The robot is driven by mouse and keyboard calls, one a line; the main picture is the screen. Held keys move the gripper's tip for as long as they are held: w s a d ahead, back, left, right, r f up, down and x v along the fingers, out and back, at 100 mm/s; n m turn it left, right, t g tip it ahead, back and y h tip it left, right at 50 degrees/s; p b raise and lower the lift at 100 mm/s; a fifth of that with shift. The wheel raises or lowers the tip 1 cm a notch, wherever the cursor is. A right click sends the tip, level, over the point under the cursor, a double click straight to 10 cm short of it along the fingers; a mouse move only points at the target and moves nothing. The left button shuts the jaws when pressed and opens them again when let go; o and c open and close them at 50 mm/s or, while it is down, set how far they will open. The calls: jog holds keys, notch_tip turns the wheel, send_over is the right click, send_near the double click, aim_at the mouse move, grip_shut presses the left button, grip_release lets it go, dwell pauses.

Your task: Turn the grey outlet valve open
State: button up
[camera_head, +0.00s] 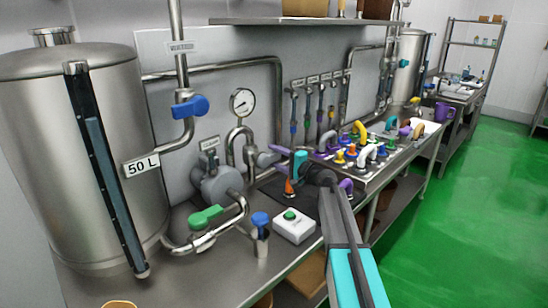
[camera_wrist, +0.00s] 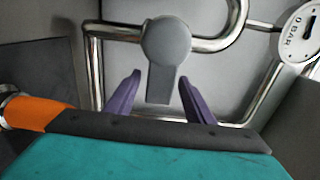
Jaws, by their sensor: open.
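The grey outlet valve (camera_wrist: 167,42) shows in the wrist view as a round grey hub on a steel pipe. Its flat lever points down in the picture. In the head view the grey valve (camera_head: 266,159) is small and partly hidden by my gripper. My gripper (camera_wrist: 160,80) has two purple fingers, open, one on each side of the lever with a gap on both sides. I cannot tell whether the lever lies at fingertip depth. In the head view my gripper (camera_head: 275,152) reaches left toward the valve.
A pressure gauge (camera_head: 242,102) stands above on the pipe. A grey pump (camera_head: 222,185), green-handled valve (camera_head: 205,217), blue-handled valve (camera_head: 261,220) and white button box (camera_head: 294,226) lie left and in front. An orange part (camera_wrist: 35,113) is close by. Several coloured fittings fill the bench at right.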

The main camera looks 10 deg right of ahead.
grip_shut()
jog(key=shift+a, duration=0.25)
jog(key=shift+s+d, duration=0.1)
jog(key=shift+d, duration=0.05)
jog(key=shift+b, duration=0.35)
